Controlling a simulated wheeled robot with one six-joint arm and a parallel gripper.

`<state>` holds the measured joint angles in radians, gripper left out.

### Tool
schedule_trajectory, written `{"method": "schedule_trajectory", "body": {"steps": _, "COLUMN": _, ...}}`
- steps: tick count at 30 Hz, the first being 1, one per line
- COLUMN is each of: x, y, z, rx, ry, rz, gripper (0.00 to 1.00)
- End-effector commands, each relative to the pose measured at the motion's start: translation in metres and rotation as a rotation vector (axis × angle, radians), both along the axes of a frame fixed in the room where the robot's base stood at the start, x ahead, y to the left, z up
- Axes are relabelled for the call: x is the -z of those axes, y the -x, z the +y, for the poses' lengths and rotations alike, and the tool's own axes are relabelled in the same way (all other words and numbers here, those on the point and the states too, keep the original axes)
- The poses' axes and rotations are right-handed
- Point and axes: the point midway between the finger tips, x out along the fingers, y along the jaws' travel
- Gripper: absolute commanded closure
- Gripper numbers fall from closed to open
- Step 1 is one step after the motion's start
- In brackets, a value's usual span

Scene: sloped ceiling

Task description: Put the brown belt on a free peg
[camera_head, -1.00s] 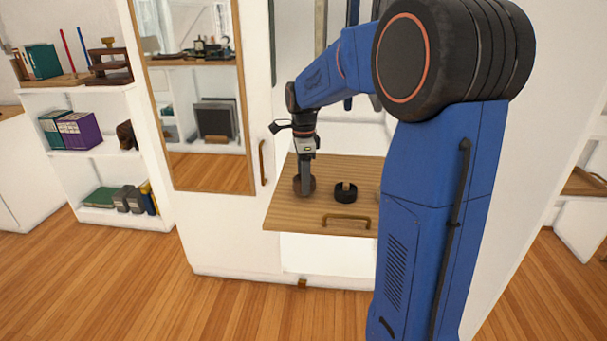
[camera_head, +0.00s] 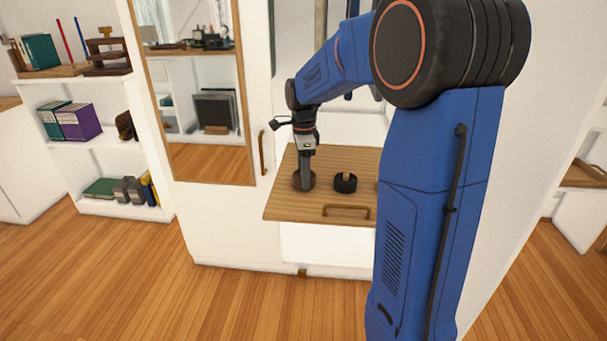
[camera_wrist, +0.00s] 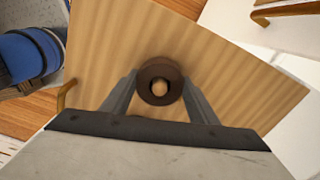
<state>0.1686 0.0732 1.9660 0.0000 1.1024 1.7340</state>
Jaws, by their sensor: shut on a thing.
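The brown belt (camera_head: 304,181) is a rolled coil on the wooden board with a brass handle. Whether the brown belt touches the board is hard to tell.
The wooden board (camera_head: 287,209) is the pulled-out shelf of a white cabinet. A mirror door (camera_head: 205,110) stands to the left, with a brass handle (camera_head: 262,153) beside the board. My arm hides the board's right part. The floor in front is clear.

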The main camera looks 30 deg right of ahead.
Motion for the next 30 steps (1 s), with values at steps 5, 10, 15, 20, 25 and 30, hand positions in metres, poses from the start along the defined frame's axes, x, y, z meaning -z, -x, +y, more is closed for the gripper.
{"method": "schedule_trajectory", "body": {"steps": 5, "x": 0.0, "y": 0.0, "z": 0.0, "rx": 0.0, "ry": 0.0, "rz": 0.0, "gripper": 0.24}}
{"method": "schedule_trajectory", "body": {"steps": 10, "x": 0.0, "y": 0.0, "z": 0.0, "rx": 0.0, "ry": 0.0, "rz": 0.0, "gripper": 0.24}}
{"method": "schedule_trajectory", "body": {"steps": 15, "x": -0.005, "y": 0.0, "z": 0.0, "rx": 0.0, "ry": 0.0, "rz": -0.001, "gripper": 0.24}}
{"method": "schedule_trajectory", "body": {"steps": 20, "x": -0.026, "y": -0.001, "z": 0.0, "rx": 0.0, "ry": 0.001, "rz": -0.002, "gripper": 0.24}}
{"method": "schedule_trajectory", "body": {"steps": 25, "x": -0.06, "y": -0.001, "z": 0.0, "rx": 0.0, "ry": 0.0, "rz": -0.004, "gripper": 0.24}}
{"method": "schedule_trajectory", "body": {"steps": 30, "x": -0.094, "y": -0.001, "z": 0.0, "rx": 0.0, "ry": 0.0, "rz": -0.004, "gripper": 0.24}}
